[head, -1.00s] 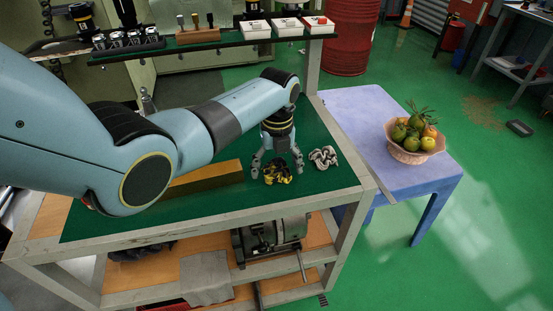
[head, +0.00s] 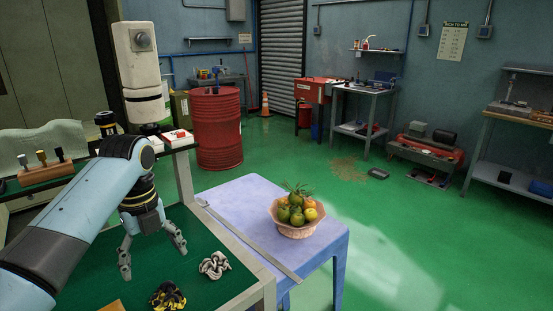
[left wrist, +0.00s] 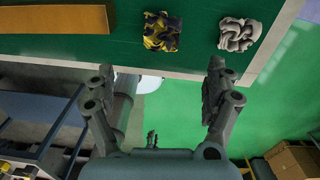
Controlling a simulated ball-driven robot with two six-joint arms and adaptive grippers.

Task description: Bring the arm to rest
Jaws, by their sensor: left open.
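My left gripper (head: 152,259) is open and empty above the green top of the cart (head: 207,287). In the left wrist view its two fingers (left wrist: 162,85) are spread wide with nothing between them. A crumpled grey-white cloth (head: 214,265) lies on the cart top to the right of the gripper in the head view. A crumpled yellow-and-black cloth (head: 167,297) lies nearer, at the picture's lower edge. Both cloths, grey-white (left wrist: 239,34) and yellow-black (left wrist: 161,31), show in the left wrist view, apart from the fingers. My right gripper is out of view.
A wooden block (left wrist: 55,19) lies on the cart top. A blue table (head: 238,197) with a fruit basket (head: 297,228) stands to the right of the cart. The upper shelf holds white trays (head: 178,136). A red barrel (head: 217,130) stands behind. The green floor at right has open room.

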